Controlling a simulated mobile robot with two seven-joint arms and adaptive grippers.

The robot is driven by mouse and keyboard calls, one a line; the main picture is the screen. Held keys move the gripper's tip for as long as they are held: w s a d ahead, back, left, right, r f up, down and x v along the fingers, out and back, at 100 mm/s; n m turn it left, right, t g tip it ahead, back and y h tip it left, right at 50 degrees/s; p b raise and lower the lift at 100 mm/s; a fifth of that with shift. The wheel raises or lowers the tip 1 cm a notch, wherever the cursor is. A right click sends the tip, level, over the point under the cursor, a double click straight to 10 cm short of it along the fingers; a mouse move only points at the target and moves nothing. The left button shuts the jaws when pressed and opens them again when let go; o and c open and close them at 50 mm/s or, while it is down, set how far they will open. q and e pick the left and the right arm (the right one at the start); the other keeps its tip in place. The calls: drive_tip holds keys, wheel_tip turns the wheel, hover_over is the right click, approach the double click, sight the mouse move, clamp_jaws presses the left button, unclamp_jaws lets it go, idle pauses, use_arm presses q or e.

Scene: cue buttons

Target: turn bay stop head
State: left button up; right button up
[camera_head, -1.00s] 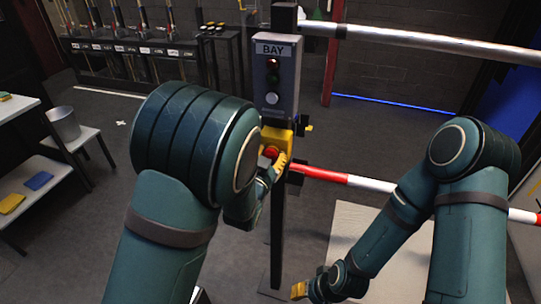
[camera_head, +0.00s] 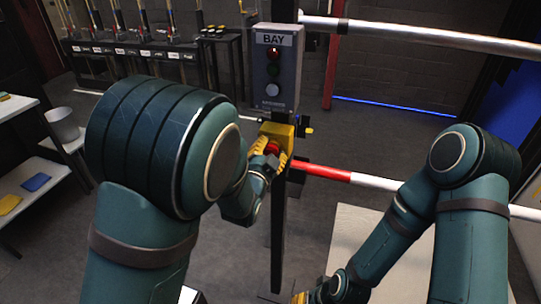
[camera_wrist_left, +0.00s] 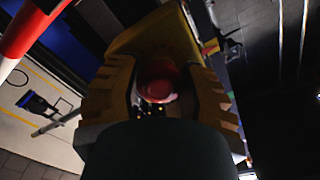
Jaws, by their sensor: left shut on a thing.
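The red stop head (camera_head: 272,147) is on the front of a yellow box (camera_head: 279,131), below the grey BAY panel (camera_head: 277,65) on the dark post. My left gripper (camera_head: 270,158) is at the head, its yellow fingers on either side of it. In the left wrist view the red head (camera_wrist_left: 157,80) sits between the two ridged fingers (camera_wrist_left: 156,72), shut on it; its lower part is dark and partly hidden. My right gripper (camera_head: 299,298) is low at the bottom edge, mostly cut off.
A red and white barrier bar (camera_head: 330,173) runs right from the post, with a grey rail (camera_head: 430,38) above. Shelves with sponges (camera_head: 36,182) and a bucket (camera_head: 62,125) stand at left. A rack of levers (camera_head: 140,52) is at the back.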

use_arm(q)
drive_tip(key=shift+r+m+b, duration=0.1)
drive_tip(key=shift+m+b, duration=0.25)
drive_tip(key=shift+m, duration=0.65)
drive_tip(key=shift+w, duration=0.1)
